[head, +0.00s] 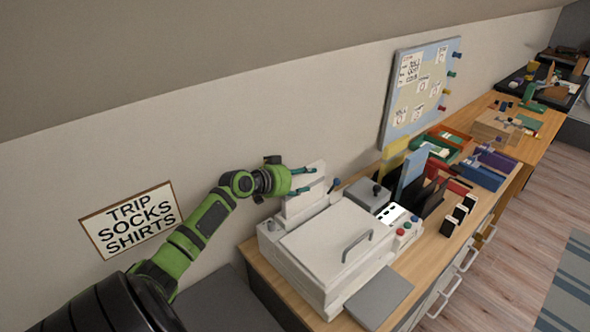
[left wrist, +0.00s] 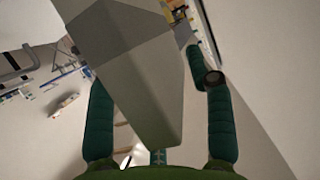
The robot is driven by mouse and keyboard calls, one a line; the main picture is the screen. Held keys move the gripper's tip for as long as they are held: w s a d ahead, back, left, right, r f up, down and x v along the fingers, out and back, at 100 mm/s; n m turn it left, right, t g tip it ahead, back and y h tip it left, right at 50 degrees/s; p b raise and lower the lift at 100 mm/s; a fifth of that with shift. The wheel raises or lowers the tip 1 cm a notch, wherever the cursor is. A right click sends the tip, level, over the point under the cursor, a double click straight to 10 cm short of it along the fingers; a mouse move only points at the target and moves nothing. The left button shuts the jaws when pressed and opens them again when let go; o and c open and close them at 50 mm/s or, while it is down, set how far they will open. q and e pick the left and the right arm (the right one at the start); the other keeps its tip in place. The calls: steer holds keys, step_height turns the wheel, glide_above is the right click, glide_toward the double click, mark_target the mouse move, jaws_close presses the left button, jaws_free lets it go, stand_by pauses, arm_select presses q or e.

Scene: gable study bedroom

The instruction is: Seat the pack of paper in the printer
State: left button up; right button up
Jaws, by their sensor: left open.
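The printer (head: 325,250) is a pale box with a grey lid handle, standing on the wooden desk. A pale upright block (head: 306,200) stands at its back; I take it for the pack of paper, though it could be part of the printer. My left gripper (head: 309,180) is open at this block, its teal fingers near the block's upper part. In the left wrist view a thick off-white block (left wrist: 125,70) runs between the two fingers (left wrist: 158,110), with a clear gap to the right finger. Whether the left finger touches it I cannot tell. My right gripper is not in view.
A grey plate (head: 380,298) lies in front of the printer. A grey box with a knob (head: 368,195), folders (head: 412,172) and small dark blocks (head: 458,215) stand to its right. A sign (head: 132,220) and a pinned board (head: 420,90) are on the wall.

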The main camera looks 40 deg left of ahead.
arm_select(q)
steer(key=shift+s, duration=0.25)
steer(key=b+v, duration=0.2)
steer(key=v, duration=0.9)
steer(key=shift+s+r, duration=0.2)
